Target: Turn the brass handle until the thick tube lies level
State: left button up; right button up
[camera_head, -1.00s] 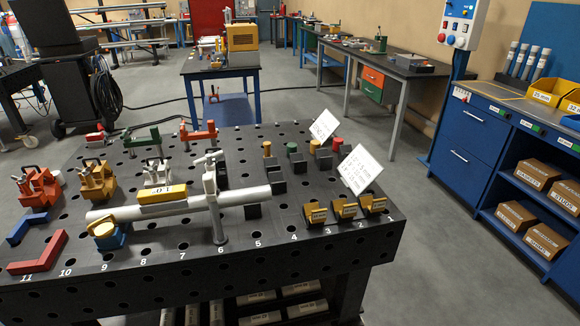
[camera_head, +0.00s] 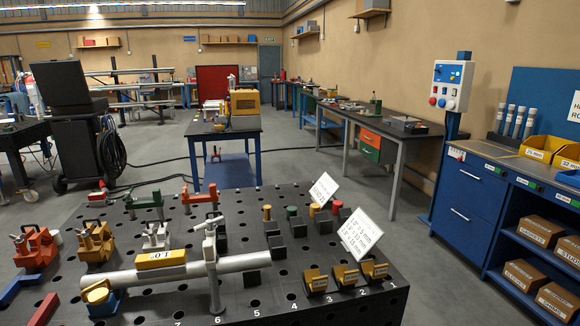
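The thick tube (camera_head: 200,269) is a pale silver pipe lying across the near part of the black perforated table. In the picture its left end sits a little lower than its right. A yellow box (camera_head: 161,259) with dark, hard-to-read characters rests on top of it. A grey upright clamp (camera_head: 212,272) stands against the tube right of its middle. A brass-coloured round piece (camera_head: 98,294) sits on a blue block at the tube's left end; I cannot tell for sure that it is the brass handle. Neither of my grippers is in view.
The black table (camera_head: 330,280) also bears orange, yellow and white clamps at left, red and green clamps behind, and brass-faced blocks (camera_head: 345,277) at right. White sign cards (camera_head: 360,235) stand at right. A blue cabinet (camera_head: 470,200) is beyond, with grey floor between.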

aim_at(99, 296)
jog(key=u, duration=1.25)
